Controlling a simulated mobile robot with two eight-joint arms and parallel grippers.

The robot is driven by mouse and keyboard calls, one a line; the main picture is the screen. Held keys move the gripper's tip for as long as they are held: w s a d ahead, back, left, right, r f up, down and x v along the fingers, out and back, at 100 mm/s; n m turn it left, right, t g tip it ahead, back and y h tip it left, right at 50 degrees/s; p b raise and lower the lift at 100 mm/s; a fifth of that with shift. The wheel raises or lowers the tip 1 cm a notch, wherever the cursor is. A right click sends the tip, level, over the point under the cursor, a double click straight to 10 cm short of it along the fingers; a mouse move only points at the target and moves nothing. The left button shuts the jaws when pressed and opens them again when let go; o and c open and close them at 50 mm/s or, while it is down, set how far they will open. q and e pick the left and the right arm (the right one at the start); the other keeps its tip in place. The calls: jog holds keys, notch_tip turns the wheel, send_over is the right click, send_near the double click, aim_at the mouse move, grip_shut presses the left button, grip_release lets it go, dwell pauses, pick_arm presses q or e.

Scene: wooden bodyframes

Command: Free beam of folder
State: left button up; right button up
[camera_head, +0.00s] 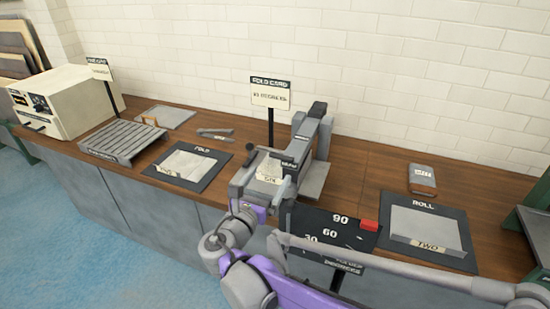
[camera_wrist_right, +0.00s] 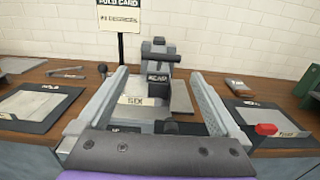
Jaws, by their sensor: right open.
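The folder (camera_head: 315,150) is a grey machine on the wooden bench, with an upright block at its back; it also shows in the wrist view (camera_wrist_right: 158,52). A pale sheet labelled SIX (camera_wrist_right: 135,112) lies at its bed. I cannot clearly tell the beam apart from the rest of the folder. My right gripper (camera_head: 283,152) is open at the front of the folder. In the wrist view its two long grey fingers (camera_wrist_right: 158,73) spread on either side of the sheet and block, with nothing clearly pinched. Contact with the folder cannot be told. My left gripper is out of view.
An angle board (camera_head: 330,230) marked 30, 60, 90 with a red block (camera_head: 369,225) stands at the front. The FOLD mat (camera_head: 167,180) lies left and the ROLL mat (camera_head: 455,260) right. A sign (camera_head: 270,93) stands behind. A lever knob (camera_wrist_right: 102,68) shows left of the folder.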

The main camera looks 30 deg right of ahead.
aim_at(281, 159)
jog(key=x, duration=1)
jog(key=shift+s, duration=0.15)
grip_shut()
